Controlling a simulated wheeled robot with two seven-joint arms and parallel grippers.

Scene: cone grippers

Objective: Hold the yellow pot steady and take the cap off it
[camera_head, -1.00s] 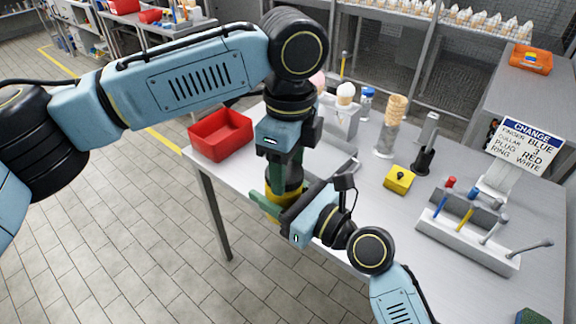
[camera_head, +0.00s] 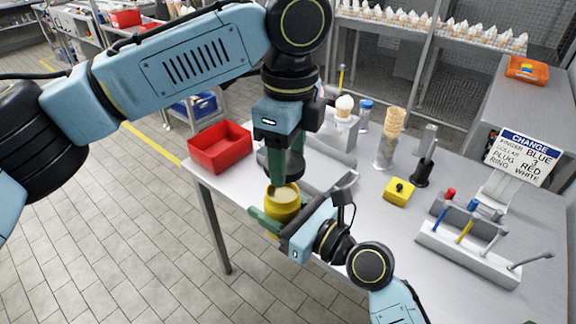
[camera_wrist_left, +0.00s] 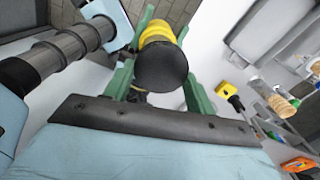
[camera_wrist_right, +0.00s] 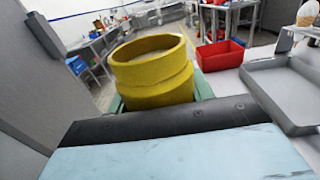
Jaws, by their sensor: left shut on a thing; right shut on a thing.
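The yellow pot (camera_head: 283,205) is at the table's front edge, upright, with its round mouth uncovered. In the right wrist view the pot (camera_wrist_right: 153,85) stands between the green fingers with its rim bare. My right gripper (camera_head: 277,216) is shut on the pot from the side. My left gripper (camera_head: 286,160) points down from above, shut on the black cap (camera_head: 291,168). The cap is apart from the pot, just above its rim. In the left wrist view the round cap (camera_wrist_left: 161,68) sits between the green fingers and partly hides the pot (camera_wrist_left: 157,32).
A red bin (camera_head: 220,147) stands at the table's left corner. A grey tray (camera_head: 335,185) lies behind the pot. A yellow block with a black knob (camera_head: 398,192), a tool rack (camera_head: 468,252) and a sign (camera_head: 524,157) stand to the right.

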